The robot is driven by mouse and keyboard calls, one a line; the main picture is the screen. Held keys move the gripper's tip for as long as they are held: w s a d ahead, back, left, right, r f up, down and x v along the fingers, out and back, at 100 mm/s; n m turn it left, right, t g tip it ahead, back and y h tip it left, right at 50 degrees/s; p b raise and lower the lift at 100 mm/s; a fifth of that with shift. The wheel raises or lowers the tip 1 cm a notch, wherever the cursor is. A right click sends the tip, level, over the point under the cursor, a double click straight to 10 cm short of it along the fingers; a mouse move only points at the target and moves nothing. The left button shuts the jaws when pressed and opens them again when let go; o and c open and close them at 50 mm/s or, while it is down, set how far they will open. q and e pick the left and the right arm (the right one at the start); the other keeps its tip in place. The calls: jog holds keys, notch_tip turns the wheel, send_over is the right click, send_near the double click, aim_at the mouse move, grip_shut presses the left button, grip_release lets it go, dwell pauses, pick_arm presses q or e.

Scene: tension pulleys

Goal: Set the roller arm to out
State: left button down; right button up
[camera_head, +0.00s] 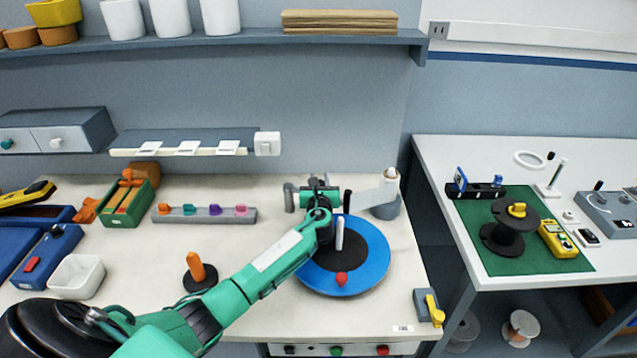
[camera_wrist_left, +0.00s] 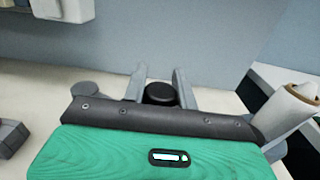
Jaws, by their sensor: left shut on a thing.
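The roller arm (camera_head: 365,196) is a pale grey bar reaching left from its pivot post (camera_head: 391,182), behind a blue turntable disc (camera_head: 375,250). A grey upright roller (camera_head: 289,197) stands at its left end, left of my gripper. My left gripper (camera_head: 318,188) is over the bar between roller and post. In the left wrist view its two grey fingers (camera_wrist_left: 160,88) are on either side of a short black knob (camera_wrist_left: 160,94), shut on it. The pale-tipped post (camera_wrist_left: 295,105) is at the right there. My palm hides most of the bar. My right gripper is not in view.
The disc carries a white pin (camera_head: 339,232) and a red knob (camera_head: 341,279), beneath and beside my forearm. An orange-handled peg (camera_head: 196,268) and a rack of coloured pegs (camera_head: 205,215) stand left. A yellow-levered grey block (camera_head: 428,306) sits at the front right edge.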

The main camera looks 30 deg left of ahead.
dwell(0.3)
pick_arm(q)
jog(key=c, duration=1.1)
grip_release()
notch_tip(320, 180, up, 20)
jog(key=shift+b, duration=0.4)
jog(key=shift+w, duration=0.1)
